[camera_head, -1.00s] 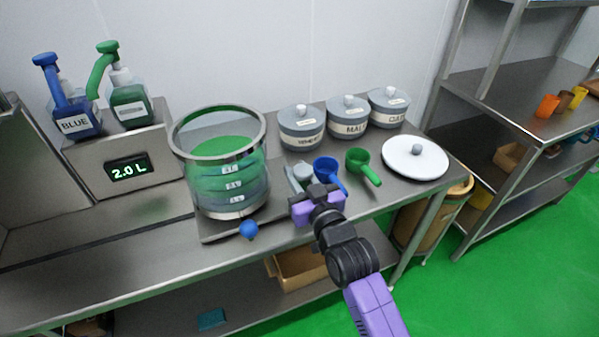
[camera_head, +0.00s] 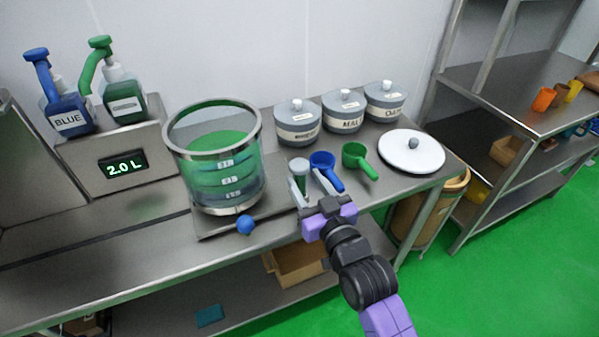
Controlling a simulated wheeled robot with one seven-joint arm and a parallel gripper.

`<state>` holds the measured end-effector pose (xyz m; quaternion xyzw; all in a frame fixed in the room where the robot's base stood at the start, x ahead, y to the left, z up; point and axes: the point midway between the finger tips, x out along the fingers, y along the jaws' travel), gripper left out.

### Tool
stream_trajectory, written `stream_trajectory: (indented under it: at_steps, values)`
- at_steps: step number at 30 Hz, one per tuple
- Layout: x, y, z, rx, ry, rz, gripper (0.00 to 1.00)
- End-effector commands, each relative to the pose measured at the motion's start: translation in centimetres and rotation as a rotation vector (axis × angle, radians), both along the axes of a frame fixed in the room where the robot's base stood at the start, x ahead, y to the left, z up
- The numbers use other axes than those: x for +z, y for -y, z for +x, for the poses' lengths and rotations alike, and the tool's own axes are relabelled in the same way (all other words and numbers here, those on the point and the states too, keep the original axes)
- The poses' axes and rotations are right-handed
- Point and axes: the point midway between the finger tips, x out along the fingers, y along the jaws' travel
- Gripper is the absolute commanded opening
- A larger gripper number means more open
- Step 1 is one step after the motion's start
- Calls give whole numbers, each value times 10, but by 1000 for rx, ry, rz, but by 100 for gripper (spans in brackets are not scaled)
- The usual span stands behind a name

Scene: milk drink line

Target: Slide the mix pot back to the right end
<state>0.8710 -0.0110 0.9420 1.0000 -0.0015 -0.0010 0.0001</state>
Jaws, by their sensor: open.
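The mix pot (camera_head: 213,188) is a clear, steel-rimmed vessel holding green liquid, with level labels on its front. It stands upright on a flat metal plate on the steel bench, left of centre. A blue ball knob (camera_head: 245,224) sits at the front edge below the pot. My gripper (camera_head: 309,187) is open, right of the pot and knob and apart from both, above the bench's front part. Its two grey fingers point toward the back of the bench.
A blue scoop (camera_head: 323,162), a green scoop (camera_head: 357,156) and a white lid (camera_head: 411,152) lie to the right. Several lidded grey canisters (camera_head: 343,112) stand behind. The dispenser (camera_head: 118,165) reading 2.0 L is at left. A shelf rack (camera_head: 500,90) stands right.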

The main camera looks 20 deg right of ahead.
Motion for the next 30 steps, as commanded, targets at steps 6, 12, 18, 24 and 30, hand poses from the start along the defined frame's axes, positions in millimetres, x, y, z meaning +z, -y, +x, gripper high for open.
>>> stream_trajectory:
  at_steps: [6, 12, 18, 24, 30]
  values:
    - [-1, 0, -22, -1, 0, 0, 45]
    - [0, 1, -25, -1, 1, 0, 45]
    - [0, 1, -25, -1, 1, 0, 45]
    - [-1, 1, -26, -1, -1, 0, 45]
    - [-24, -1, -62, -3, -30, 1, 45]
